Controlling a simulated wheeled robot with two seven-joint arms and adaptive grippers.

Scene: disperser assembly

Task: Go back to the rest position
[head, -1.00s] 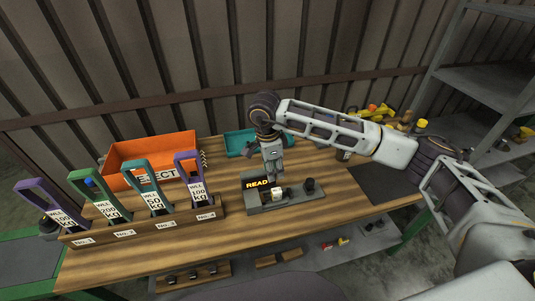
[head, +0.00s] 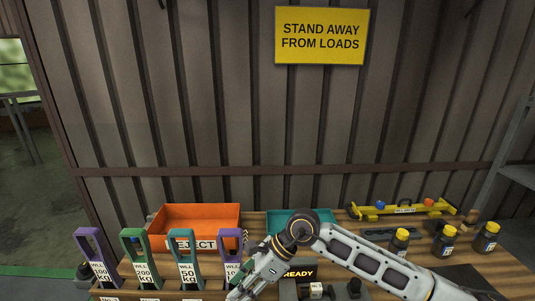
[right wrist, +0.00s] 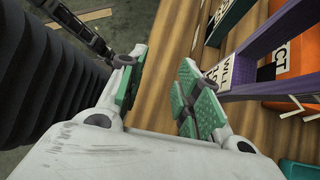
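My right gripper (head: 241,291) is low in the head view, between the right-hand purple-handled tag (head: 231,258) and the station with the READY display (head: 299,273). The right wrist view shows its two green-padded fingers (right wrist: 160,88) apart with nothing between them. Wood tabletop shows beyond them, and a purple handle (right wrist: 262,65) stands just right of the fingers; contact is not seen. My left gripper is in neither view. The lower part of the station is cut off or hidden by my right arm.
An orange REJECT bin (head: 201,215) and a teal tray (head: 327,217) stand at the back. More handled tags stand left: purple (head: 82,245), green (head: 123,243) and teal (head: 184,245). Yellow-capped bottles (head: 448,240) and a yellow beam (head: 430,207) are right. A corrugated wall rises behind.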

